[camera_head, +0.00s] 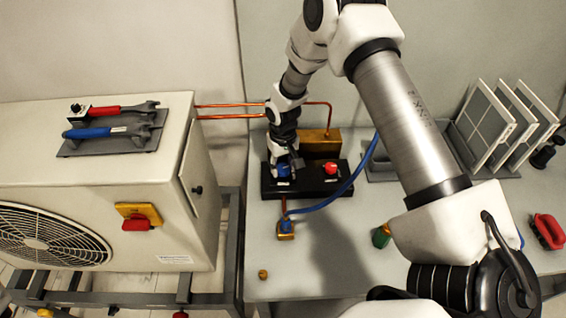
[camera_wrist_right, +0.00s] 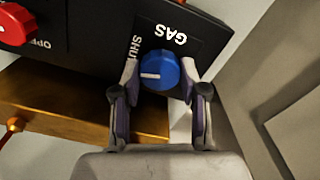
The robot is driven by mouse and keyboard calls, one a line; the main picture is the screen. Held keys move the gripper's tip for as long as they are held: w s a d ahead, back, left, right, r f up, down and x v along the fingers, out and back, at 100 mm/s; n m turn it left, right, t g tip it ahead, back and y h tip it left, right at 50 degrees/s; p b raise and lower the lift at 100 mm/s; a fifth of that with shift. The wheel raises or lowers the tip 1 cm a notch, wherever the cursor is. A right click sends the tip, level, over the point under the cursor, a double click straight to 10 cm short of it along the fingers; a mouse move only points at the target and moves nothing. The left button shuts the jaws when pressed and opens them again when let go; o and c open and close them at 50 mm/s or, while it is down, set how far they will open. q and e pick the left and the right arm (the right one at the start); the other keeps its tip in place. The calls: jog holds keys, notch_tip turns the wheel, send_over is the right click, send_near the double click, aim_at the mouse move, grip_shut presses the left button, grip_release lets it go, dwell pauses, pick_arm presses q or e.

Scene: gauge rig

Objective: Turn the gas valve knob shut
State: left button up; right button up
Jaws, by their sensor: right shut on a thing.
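The blue gas valve knob (camera_wrist_right: 158,68) sits on a black panel, with "GAS" lettering beside it and "SHUT" lettering partly visible at its left in the right wrist view. Its white pointer line lies about level in that view, on the left part of the knob. My right gripper (camera_wrist_right: 160,78) has one finger on each side of the knob and is shut on it. In the head view, the right gripper (camera_head: 284,164) reaches down onto the blue knob (camera_head: 283,172), partly covering it. My left gripper is not in view.
A red knob (camera_head: 331,168) is on the same black panel (camera_head: 309,187), right of the blue one in the head view. A brass block (camera_head: 320,143) stands behind. A blue hose (camera_head: 335,197) runs close by. An outdoor unit (camera_head: 60,176) with wrenches on top stands left.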

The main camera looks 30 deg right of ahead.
aim_at(283, 168)
jog(key=shift+s+f+m+p, duration=0.15)
jog(key=shift+m+p, duration=0.25)
jog(key=shift+m, duration=1)
jog(key=o, duration=1.1)
jog(key=shift+o, duration=0.2)
jog(key=shift+r, duration=0.2)
notch_tip(283, 168, up, 12)
jog(key=shift+f, duration=0.15)
